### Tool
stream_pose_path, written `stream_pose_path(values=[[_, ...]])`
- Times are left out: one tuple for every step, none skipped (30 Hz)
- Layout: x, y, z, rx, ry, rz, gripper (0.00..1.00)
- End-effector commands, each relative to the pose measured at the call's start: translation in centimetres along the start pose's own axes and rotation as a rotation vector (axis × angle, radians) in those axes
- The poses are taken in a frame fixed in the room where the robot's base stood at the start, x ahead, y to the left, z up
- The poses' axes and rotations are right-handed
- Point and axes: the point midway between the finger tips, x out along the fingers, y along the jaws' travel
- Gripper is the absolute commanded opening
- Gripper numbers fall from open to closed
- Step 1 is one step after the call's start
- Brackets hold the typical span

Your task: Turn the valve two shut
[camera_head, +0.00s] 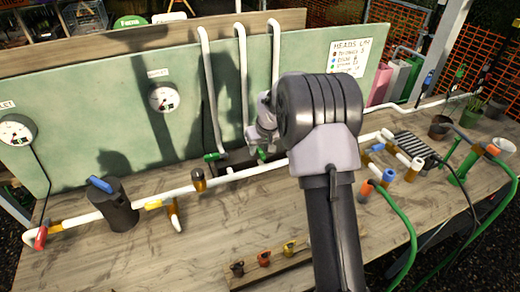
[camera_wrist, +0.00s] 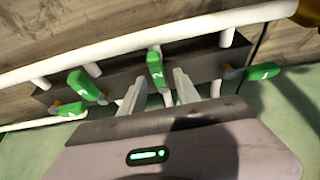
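The green handle marked 2 (camera_wrist: 157,72) is in the middle of the wrist view, on a dark manifold block (camera_wrist: 202,66). It stands crosswise to the block's length. My gripper (camera_wrist: 160,79) is open, with one pale finger on each side of this handle's near end. Gaps show between the fingers and the handle, and I cannot tell whether either touches it. In the head view my arm hides most of the block; a green handle (camera_head: 213,156) shows at its left end, and another (camera_head: 262,154) shows just below my gripper (camera_head: 258,138).
Other green handles sit close by in the wrist view: one at the right (camera_wrist: 262,71), a tilted one (camera_wrist: 83,86) and another (camera_wrist: 70,109) at the left. White pipes (camera_head: 241,80) rise against the green backboard (camera_head: 110,100). A white pipe (camera_head: 160,190) crosses the bench.

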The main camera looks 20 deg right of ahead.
Motion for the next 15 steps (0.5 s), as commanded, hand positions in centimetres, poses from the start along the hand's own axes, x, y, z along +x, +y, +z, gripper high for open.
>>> stream_pose_path(values=[[-0.03,0.0,-0.02,0.0,0.0,0.0,0.38],[-0.04,0.0,-0.01,0.0,0.0,0.0,0.38],[-0.05,0.0,-0.01,0.0,0.0,0.0,0.38],[-0.06,0.0,-0.01,0.0,0.0,0.0,0.38],[-0.06,0.0,-0.01,0.0,0.0,0.0,0.32],[-0.06,0.0,-0.01,0.0,0.0,0.0,0.24],[-0.07,0.0,-0.01,0.0,0.0,0.0,0.19],[-0.07,0.0,0.0,0.0,0.0,0.0,0.13],[-0.07,0.0,0.0,0.0,0.0,0.0,0.05],[-0.07,0.0,0.0,0.0,0.0,0.0,0.0],[-0.07,0.0,0.0,0.0,0.0,0.0,0.0],[-0.07,0.01,0.0,0.0,0.0,0.0,0.0],[-0.08,0.0,0.0,0.0,0.0,0.0,0.0],[-0.08,0.0,0.0,0.0,0.0,0.0,0.0],[-0.08,0.0,0.0,0.0,0.0,0.0,0.0]])
